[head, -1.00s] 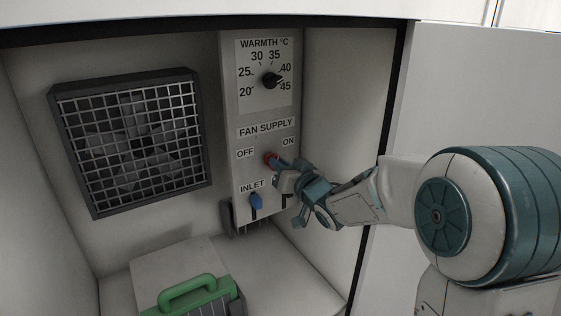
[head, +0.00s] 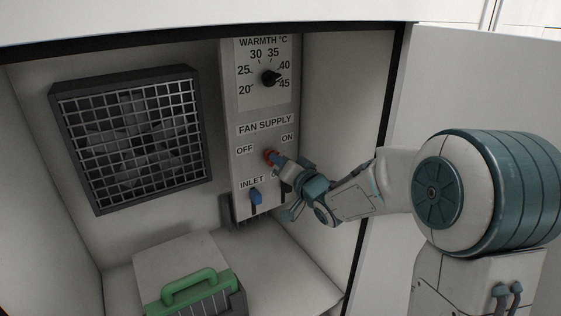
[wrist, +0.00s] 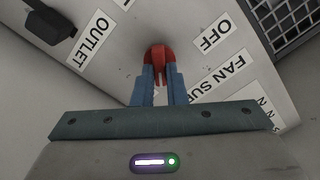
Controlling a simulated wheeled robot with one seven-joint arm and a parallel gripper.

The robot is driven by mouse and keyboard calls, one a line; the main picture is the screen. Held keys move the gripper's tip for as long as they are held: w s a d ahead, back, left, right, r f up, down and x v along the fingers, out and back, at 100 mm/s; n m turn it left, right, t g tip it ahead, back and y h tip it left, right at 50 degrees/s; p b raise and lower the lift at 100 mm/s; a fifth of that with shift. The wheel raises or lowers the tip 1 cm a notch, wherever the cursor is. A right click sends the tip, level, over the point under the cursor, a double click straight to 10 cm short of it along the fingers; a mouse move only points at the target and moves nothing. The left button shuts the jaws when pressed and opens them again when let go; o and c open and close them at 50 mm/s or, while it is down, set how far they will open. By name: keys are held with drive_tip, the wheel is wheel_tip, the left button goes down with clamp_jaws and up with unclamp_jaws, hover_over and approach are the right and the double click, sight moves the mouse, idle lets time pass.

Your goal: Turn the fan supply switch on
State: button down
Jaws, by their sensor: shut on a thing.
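The fan supply switch is a red knob (head: 269,155) on the grey control panel, below the "FAN SUPPLY" label and between "OFF" and "ON". My gripper (head: 277,160) reaches it from the lower right. In the wrist view, the blue fingers (wrist: 159,80) are shut on the red knob (wrist: 160,57), one on each side. The "OFF" label (wrist: 212,37) lies to the right of the knob in that view. The knob's pointing direction is hard to tell because the fingers cover part of it.
A black warmth dial (head: 270,78) sits above the switch. A caged fan (head: 135,138) is at left. A green-handled box (head: 192,290) stands below.

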drive_tip(key=c, duration=1.5)
unclamp_jaws()
drive_tip(key=shift+o, duration=0.2)
drive_tip(key=b+v, duration=0.1)
drive_tip(key=v, duration=1.3)
drive_tip(key=shift+b, duration=0.4)
